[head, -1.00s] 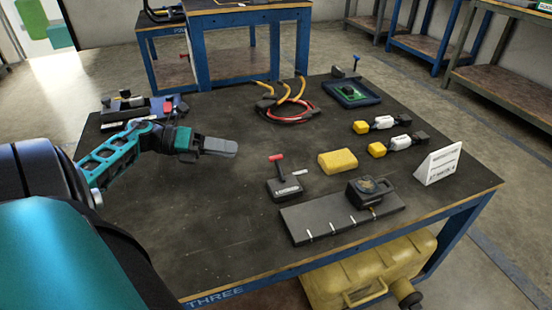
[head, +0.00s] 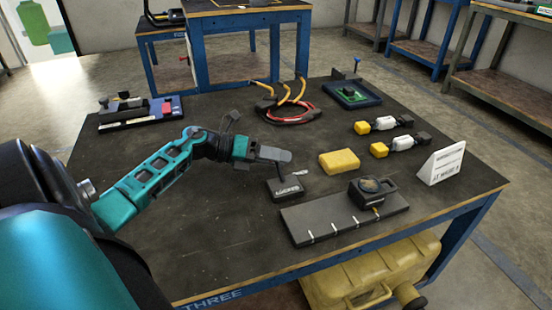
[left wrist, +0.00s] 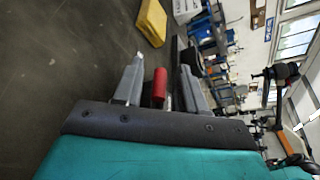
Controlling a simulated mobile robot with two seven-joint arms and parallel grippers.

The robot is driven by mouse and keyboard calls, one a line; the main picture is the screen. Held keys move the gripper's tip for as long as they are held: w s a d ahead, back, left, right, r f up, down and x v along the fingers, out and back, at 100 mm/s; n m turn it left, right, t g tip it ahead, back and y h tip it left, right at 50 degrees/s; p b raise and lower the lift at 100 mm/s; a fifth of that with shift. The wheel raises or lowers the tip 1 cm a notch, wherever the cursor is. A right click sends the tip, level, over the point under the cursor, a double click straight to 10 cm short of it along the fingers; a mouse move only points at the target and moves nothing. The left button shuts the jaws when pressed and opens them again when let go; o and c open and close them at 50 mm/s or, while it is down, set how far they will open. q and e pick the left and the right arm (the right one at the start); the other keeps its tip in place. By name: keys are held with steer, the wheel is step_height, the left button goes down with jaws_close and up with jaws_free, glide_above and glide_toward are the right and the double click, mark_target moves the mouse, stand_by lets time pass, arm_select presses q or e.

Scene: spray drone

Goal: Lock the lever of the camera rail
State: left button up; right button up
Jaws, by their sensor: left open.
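The camera rail (head: 318,222) is a dark flat plate with white marks near the front of the table, with a black camera block (head: 372,190) on it. The lever base (head: 285,190) is a small dark block with white lettering, just behind the rail's left end. Its dark lever stem (head: 279,170) rises from it. The red lever handle (left wrist: 160,86) shows between my left fingers in the left wrist view; my gripper hides it in the head view. My left gripper (head: 283,156) is open around the handle; I cannot tell whether it touches. My right gripper is not in view.
A yellow block (head: 339,162) lies right of the lever. A white sign (head: 443,163) stands at the right edge. Two yellow-and-white connectors, a cable coil (head: 286,110) and a tray (head: 352,94) lie farther back. The table's left front is clear.

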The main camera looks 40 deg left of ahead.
arm_select(q)
steer(key=shift+c, duration=0.5)
jaws_close()
